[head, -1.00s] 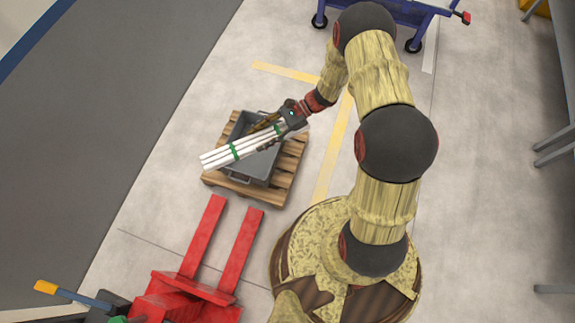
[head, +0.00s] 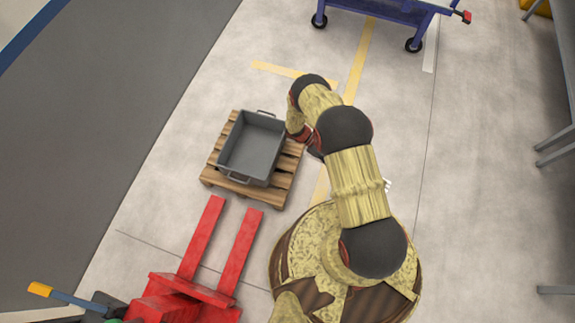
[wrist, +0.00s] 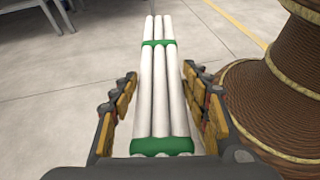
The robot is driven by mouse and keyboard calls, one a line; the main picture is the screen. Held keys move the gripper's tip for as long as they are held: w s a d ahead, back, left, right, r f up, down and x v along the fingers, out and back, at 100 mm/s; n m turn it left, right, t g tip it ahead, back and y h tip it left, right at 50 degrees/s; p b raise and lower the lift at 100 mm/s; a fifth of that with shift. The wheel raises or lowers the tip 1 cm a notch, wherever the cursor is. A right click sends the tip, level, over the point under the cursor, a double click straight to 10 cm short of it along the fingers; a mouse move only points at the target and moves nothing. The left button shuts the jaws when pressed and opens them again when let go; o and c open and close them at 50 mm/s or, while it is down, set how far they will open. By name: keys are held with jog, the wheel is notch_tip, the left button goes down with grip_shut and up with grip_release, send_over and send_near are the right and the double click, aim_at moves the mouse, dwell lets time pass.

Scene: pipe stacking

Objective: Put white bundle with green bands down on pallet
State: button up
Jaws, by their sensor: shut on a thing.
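The white bundle with green bands (wrist: 159,100) is several white pipes side by side, with a green band near and another farther off. In the wrist view my gripper (wrist: 160,76) is shut on it, a finger on each side, and the pipes point away from the camera over bare floor. In the head view my arm hides the gripper and nearly all of the bundle; small white ends (head: 387,184) show right of the arm. The wooden pallet (head: 283,181) lies on the floor left of my arm, with a grey bin on it.
The grey bin (head: 240,180) looks empty and covers much of the pallet. Red forks (head: 203,237) of a pallet jack lie below the pallet. A blue cart (head: 385,12) stands at the top. Grey legs stand at the right edge. The floor right of my arm is clear.

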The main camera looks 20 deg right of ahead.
jog(key=w+d+f+n+t+h, duration=0.4)
jog(key=w+d+f+n+t, duration=0.25)
jog(key=w+n+t, duration=0.35)
jog(key=w+a+f+n+t+y+b, duration=0.1)
jog(key=w+a+f+n+t, duration=0.2)
jog(key=w+f, duration=0.15)
jog(key=w+a+f+n+t+y, duration=0.1)
jog(key=w+a+f+n+t, duration=0.1)
jog(key=w+f+n+t, duration=0.3)
jog(key=a+f+t+y+b, duration=0.1)
jog(key=a+f+b, duration=0.1)
jog(key=a+f, duration=0.2)
jog(key=w+a+f+n+t+y+b, duration=0.1)
jog(key=a+f, duration=0.3)
jog(key=a, duration=0.5)
jog(key=a+f+n+y+b, duration=0.1)
jog(key=a+f+b, duration=0.2)
jog(key=a, duration=0.4)
jog(key=shift+w+a+f+t, duration=0.15)
jog(key=shift+w+f+t, duration=0.1)
jog(key=shift+f+t, duration=0.25)
jog(key=shift+s+a+f, duration=0.15)
jog(key=shift+a+f, duration=0.1)
jog(key=shift+f, duration=0.2)
jog(key=f+b, duration=0.2)
jog(key=f, duration=0.1)
jog(key=shift+a+f, duration=0.2)
